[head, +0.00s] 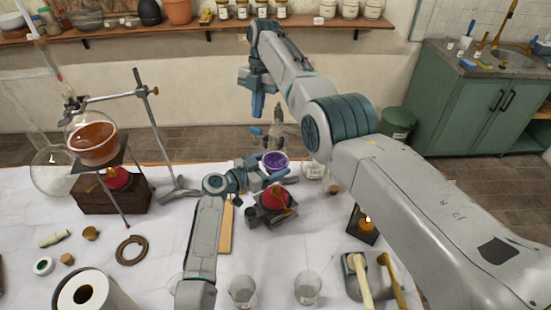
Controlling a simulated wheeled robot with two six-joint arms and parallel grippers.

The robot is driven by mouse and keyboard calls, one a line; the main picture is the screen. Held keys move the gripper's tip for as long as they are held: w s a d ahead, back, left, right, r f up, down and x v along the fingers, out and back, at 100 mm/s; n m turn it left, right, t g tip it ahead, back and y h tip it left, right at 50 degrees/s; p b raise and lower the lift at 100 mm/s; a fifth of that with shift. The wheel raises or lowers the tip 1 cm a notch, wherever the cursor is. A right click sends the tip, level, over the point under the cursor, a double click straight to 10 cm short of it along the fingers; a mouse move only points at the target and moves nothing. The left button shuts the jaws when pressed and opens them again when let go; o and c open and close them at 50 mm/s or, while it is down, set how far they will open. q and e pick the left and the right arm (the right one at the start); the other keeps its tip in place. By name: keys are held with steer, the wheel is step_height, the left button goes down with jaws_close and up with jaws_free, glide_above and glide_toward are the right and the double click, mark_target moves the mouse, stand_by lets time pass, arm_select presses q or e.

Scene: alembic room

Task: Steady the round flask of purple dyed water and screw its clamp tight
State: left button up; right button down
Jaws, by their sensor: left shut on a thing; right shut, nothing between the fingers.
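The flask of purple dyed water (275,158) shows as a small round of purple near the middle of the table, above a red burner (275,197). My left gripper (268,174) reaches it from the lower left and is shut at its side; the lower part of the flask is hidden by the gripper. A grey metal piece that looks like the clamp (277,130) stands just behind the flask; its screw is too small to make out. My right gripper (257,105) is shut and empty, pointing down, above and behind the flask, apart from the clamp.
At left a stand (145,100) holds a flask of orange liquid (93,145) over another burner. A lit lamp (362,222) stands right.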

steer(key=shift+x, duration=0.9)
steer(key=shift+s+f, duration=0.1)
steer(key=shift+s, duration=0.3)
stand_by(0.5)
steer(key=shift+w+d, duration=0.1)
steer(key=shift+w, duration=0.3)
steer(key=s+v, duration=0.1)
steer(key=v, duration=0.5)
steer(key=shift+s+a, duration=0.2)
steer(key=shift+a, duration=0.15)
steer(key=shift+r, duration=0.2)
steer(key=w+x, duration=0.1)
steer(key=x, duration=0.5)
steer(key=shift+w+d+f, duration=0.2)
steer(key=shift+w+d, duration=0.15)
steer(key=shift+w, duration=0.05)
